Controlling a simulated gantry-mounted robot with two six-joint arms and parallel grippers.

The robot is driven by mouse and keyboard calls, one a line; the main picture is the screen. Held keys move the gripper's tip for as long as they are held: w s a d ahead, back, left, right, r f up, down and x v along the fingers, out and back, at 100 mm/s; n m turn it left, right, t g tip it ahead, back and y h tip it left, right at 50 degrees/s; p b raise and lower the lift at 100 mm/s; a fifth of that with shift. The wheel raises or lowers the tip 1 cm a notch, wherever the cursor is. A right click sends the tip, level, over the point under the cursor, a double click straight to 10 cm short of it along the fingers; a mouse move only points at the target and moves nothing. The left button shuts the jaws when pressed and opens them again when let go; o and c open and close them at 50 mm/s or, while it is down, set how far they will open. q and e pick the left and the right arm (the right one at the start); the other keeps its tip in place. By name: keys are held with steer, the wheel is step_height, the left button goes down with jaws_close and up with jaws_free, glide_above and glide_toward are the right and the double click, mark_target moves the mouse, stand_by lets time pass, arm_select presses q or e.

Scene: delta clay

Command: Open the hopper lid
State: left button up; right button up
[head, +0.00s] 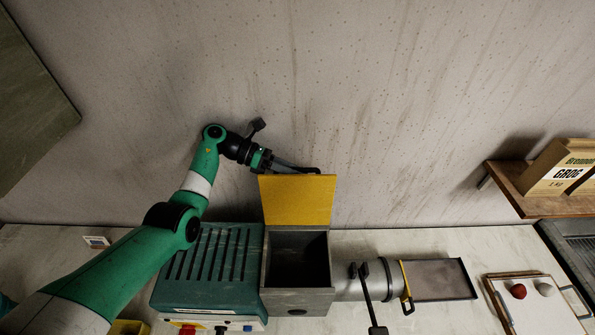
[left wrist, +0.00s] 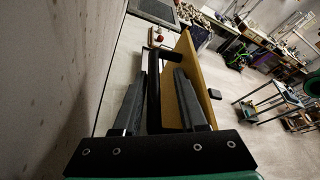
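The hopper (head: 297,301) is a grey metal box with its top open, and its dark inside shows. Its yellow lid (head: 298,200) is raised at the back edge of the opening. A black bar handle runs along the lid's far side; it shows in the left wrist view (left wrist: 154,95), beside the yellow lid (left wrist: 204,75). My left gripper (head: 300,169) is at the lid's top edge. In the left wrist view its two grey fingers (left wrist: 161,75) stand apart on either side of the handle, with a gap on the lid side. My right gripper is not identifiable in view.
A green slatted housing (head: 215,262) adjoins the hopper's left side. A grey barrel and tray (head: 437,279) extend right, with a black forked lever-like part (head: 367,292) in front. A wall shelf (head: 535,206) holds a GROG box (head: 563,170). A white board (head: 535,305) lies at right.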

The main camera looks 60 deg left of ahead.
arm_select(q)
steer(key=shift+a, duration=0.1)
stand_by(0.3)
steer(key=b+v, duration=0.1)
steer(key=v, duration=0.6)
steer(key=shift+a+b, duration=0.15)
steer(key=shift+b, duration=0.15)
arm_select(e)
steer(key=shift+f, duration=0.8)
arm_select(q)
steer(key=shift+s+r, duration=0.1)
steer(key=shift+s, duration=0.05)
arm_select(e)
steer(key=shift+a, duration=0.15)
